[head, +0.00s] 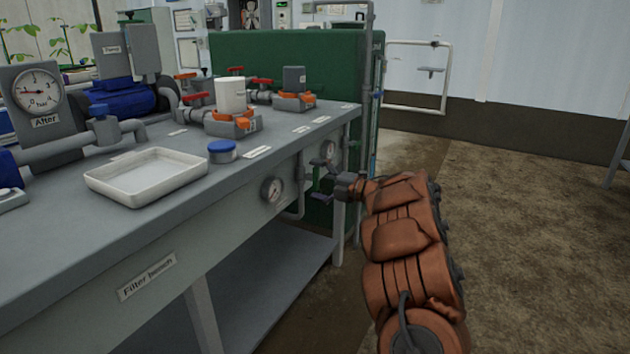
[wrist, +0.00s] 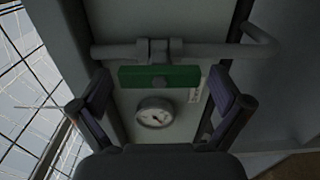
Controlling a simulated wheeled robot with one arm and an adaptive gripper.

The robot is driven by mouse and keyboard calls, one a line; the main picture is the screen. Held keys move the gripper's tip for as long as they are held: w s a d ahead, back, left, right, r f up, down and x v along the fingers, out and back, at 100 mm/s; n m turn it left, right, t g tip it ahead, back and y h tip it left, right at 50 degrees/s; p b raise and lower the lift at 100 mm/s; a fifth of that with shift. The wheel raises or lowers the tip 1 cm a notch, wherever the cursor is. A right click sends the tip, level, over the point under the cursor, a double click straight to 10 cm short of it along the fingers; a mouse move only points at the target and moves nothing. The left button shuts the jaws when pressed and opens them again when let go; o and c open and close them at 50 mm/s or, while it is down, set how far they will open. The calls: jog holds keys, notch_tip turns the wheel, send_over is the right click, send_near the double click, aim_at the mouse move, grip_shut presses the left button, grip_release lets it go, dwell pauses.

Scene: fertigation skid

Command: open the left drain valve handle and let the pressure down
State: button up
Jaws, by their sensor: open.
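The drain valve handle is a short green bar (wrist: 160,76) on a grey pipe in the wrist view, with a round bolt at its middle. It lies across the space between my two purple-padded fingers, near their tips. My gripper (wrist: 160,90) is open, with one finger off each end of the bar and a visible gap on both sides. In the head view my gripper (head: 322,184) is at the front of the filter bench, by the pipework; the green handle there is small and partly hidden. I cannot tell the depth gap between fingers and handle.
A small pressure gauge (wrist: 155,116) shows beside the handle; its reading is too small to tell. The floor (head: 530,240) on the right is clear.

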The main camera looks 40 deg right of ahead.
jog(key=v, duration=1.2)
dwell(0.3)
